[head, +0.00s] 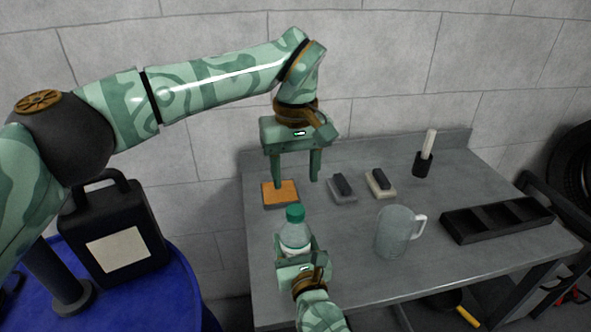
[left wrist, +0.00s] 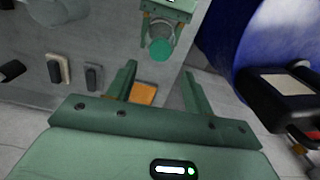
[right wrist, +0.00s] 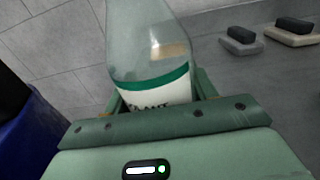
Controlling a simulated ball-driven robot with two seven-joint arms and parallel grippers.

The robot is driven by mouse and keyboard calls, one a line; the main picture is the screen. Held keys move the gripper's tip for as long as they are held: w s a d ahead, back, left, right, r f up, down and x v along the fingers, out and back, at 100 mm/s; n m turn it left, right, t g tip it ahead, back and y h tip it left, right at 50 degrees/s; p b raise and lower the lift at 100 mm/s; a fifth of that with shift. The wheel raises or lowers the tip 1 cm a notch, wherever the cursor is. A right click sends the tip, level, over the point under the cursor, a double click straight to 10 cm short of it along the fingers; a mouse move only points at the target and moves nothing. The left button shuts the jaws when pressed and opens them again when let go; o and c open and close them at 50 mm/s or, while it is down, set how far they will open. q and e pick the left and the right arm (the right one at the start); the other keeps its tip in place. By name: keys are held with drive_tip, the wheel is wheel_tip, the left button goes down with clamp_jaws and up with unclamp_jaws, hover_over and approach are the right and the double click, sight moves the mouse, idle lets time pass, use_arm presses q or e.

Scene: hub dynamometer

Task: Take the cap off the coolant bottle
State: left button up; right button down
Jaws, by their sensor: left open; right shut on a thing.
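The coolant bottle (head: 295,236) is clear with a white and green label, and its green cap (head: 295,214) is on top. My right gripper (head: 301,258) is shut around the bottle's body and holds it upright near the table's front left; the label shows between the fingers in the right wrist view (right wrist: 155,95). My left gripper (head: 296,182) is open and empty, with fingers pointing down, above and behind the cap. In the left wrist view the green cap (left wrist: 160,49) lies beyond the open fingertips, apart from them.
A black jug (head: 115,240) stands on a blue drum (head: 180,285) at left.

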sight(296, 209)
use_arm(q)
drive_tip(key=shift+f+m, duration=0.15)
drive_tip(key=shift+m, duration=0.15)
wheel_tip(296, 209, down, 8)
drive_tip(key=shift+r, duration=0.15)
